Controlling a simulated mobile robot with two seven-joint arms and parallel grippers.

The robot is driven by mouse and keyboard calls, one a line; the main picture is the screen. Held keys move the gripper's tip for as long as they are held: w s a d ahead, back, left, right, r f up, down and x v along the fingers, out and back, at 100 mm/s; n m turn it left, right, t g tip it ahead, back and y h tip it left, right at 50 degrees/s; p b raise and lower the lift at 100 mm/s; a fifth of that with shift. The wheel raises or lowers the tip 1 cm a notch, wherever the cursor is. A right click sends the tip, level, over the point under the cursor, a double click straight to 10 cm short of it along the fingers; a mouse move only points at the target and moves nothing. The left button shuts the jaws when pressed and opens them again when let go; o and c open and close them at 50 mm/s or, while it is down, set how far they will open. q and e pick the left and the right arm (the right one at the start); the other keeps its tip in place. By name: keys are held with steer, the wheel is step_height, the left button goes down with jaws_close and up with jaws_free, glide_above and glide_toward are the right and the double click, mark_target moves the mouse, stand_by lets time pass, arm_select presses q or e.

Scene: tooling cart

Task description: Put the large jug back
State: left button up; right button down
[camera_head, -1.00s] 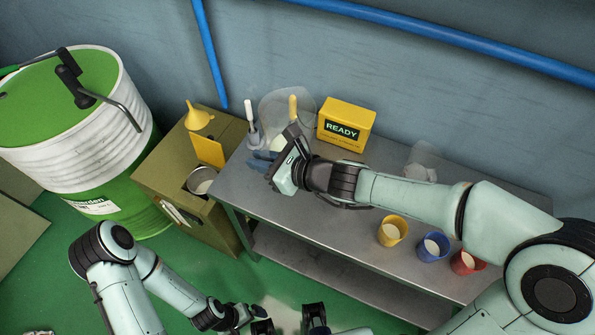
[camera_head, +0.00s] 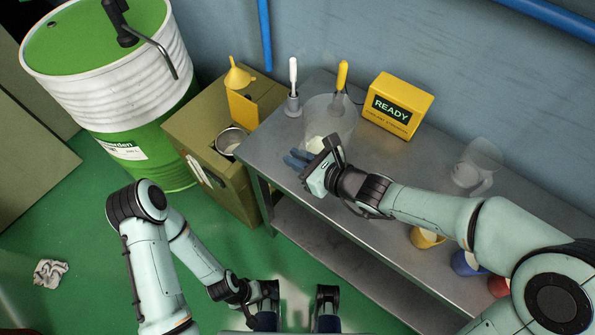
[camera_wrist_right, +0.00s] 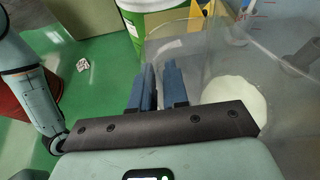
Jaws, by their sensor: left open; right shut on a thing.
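The large jug (camera_head: 331,112) is clear, with pale liquid low inside, near the left end of the grey bench. My right gripper (camera_head: 298,160) is at its near left side, shut. In the right wrist view the jug (camera_wrist_right: 215,62) fills the right side, with white liquid at its bottom. The right fingers (camera_wrist_right: 158,88) are close together beside its wall. The held part, apparently the jug's handle, is hidden between them. I cannot tell whether the jug's base touches the bench. My left gripper (camera_head: 297,308) is open and empty, low over the floor in front of the bench.
A yellow READY box (camera_head: 397,105), a white-handled tool (camera_head: 293,88) and a yellow-handled tool (camera_head: 341,78) stand behind. A smaller clear jug (camera_head: 478,166) and coloured cups (camera_head: 426,238) are right. An olive cabinet (camera_head: 215,165) and green drum (camera_head: 150,140) are left.

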steer(key=shift+f+b, duration=0.65)
steer(key=shift+f, duration=1.6)
steer(key=shift+f, duration=0.1)
steer(key=shift+f, duration=0.15)
steer(key=c, duration=1.1)
jaws_free()
